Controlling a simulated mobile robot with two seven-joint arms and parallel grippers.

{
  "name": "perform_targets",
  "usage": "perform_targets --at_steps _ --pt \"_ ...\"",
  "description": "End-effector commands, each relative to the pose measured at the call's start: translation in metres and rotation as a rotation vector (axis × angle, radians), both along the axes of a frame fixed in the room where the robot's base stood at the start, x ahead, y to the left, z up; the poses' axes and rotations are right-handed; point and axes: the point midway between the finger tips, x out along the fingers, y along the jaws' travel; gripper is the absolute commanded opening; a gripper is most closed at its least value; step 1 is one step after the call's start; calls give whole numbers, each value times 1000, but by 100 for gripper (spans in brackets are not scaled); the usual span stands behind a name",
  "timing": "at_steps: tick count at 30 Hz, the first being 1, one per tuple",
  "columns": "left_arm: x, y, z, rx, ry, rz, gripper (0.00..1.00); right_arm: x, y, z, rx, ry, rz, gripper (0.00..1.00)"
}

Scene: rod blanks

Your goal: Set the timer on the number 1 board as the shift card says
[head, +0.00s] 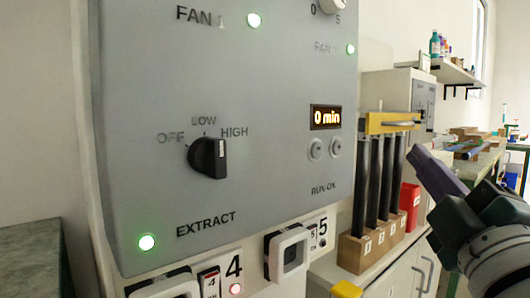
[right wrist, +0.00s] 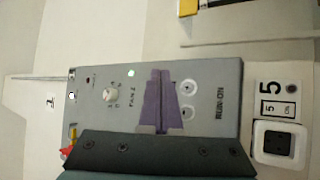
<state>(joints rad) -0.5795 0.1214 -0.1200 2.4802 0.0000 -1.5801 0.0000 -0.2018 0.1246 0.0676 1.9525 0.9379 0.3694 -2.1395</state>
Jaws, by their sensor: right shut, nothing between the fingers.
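The grey board (head: 270,95) fills the middle of the head view. Its timer display (head: 326,117) reads "0 min", above two round buttons (head: 325,148) and the label RUN-ON. In the right wrist view the board (right wrist: 90,110) appears turned sideways, with a plate marked 1 (right wrist: 50,101) beyond its end. The two buttons (right wrist: 188,99) show there beside my purple fingers, which cover the display area. My right gripper (head: 416,153) is shut and empty, right of the board in the head view, apart from the buttons. My left gripper and the shift card are not in view.
Green lamps are lit. Sockets numbered 4 and 5 (head: 290,254) sit below the board. Dark rods (head: 375,180) stand in a wooden block behind, under a yellow bar (head: 392,122).

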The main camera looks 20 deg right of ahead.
Motion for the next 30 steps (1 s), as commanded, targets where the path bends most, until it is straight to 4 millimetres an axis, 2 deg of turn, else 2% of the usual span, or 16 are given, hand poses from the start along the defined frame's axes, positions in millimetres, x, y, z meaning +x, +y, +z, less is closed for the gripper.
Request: perform_targets --at_steps 8,19,21,30 --pt "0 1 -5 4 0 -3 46 10 4 -1 4 -3 -1 0" --pt "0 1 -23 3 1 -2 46 57 24 -1 3 -4 3 0" --pt "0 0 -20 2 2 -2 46 65 27 0 3 -1 1 0" --pt "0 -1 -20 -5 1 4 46 81 34 0 1 0 2 0"
